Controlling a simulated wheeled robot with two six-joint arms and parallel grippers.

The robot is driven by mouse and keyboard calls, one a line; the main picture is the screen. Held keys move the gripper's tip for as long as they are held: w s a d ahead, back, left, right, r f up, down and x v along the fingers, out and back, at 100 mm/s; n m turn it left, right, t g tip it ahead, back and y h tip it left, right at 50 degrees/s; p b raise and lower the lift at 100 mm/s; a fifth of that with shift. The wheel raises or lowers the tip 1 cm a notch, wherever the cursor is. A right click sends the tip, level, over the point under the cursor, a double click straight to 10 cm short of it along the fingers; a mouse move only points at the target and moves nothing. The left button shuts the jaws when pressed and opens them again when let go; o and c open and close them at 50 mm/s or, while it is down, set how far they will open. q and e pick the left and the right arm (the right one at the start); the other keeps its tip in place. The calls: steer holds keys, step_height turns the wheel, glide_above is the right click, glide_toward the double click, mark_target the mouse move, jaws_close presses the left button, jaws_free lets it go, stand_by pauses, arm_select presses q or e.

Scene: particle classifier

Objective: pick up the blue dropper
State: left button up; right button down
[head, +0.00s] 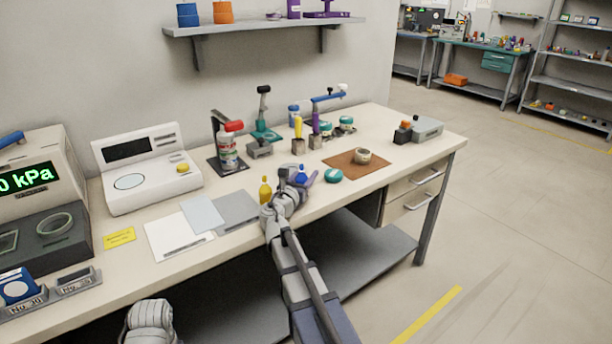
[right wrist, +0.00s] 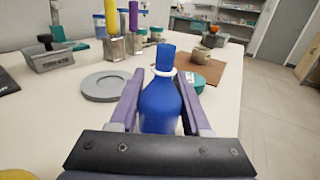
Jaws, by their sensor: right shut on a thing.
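The blue dropper (right wrist: 160,102) stands upright between the fingers of my right gripper (right wrist: 160,108) in the right wrist view. It has a blue cap and a white collar. The fingers are shut on its body from both sides. In the head view, the dropper's blue top (head: 301,176) shows at my right gripper (head: 302,183), near the front edge of the bench. The arm hides the lower part there, and I cannot tell whether its base touches the bench.
A yellow dropper (head: 265,190) stands just left of my right gripper. A grey round disc (right wrist: 107,86) lies beyond it. A teal lid (head: 333,175) and a brown mat (head: 352,166) with a small jar (head: 362,156) lie to the right. Grey and white sheets lie left.

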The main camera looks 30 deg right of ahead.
step_height(320, 180, up, 9)
steer(key=p, duration=0.8)
steer(key=shift+f, duration=0.15)
stand_by(0.3)
step_height(320, 180, up, 16)
steer(key=p, duration=1.6)
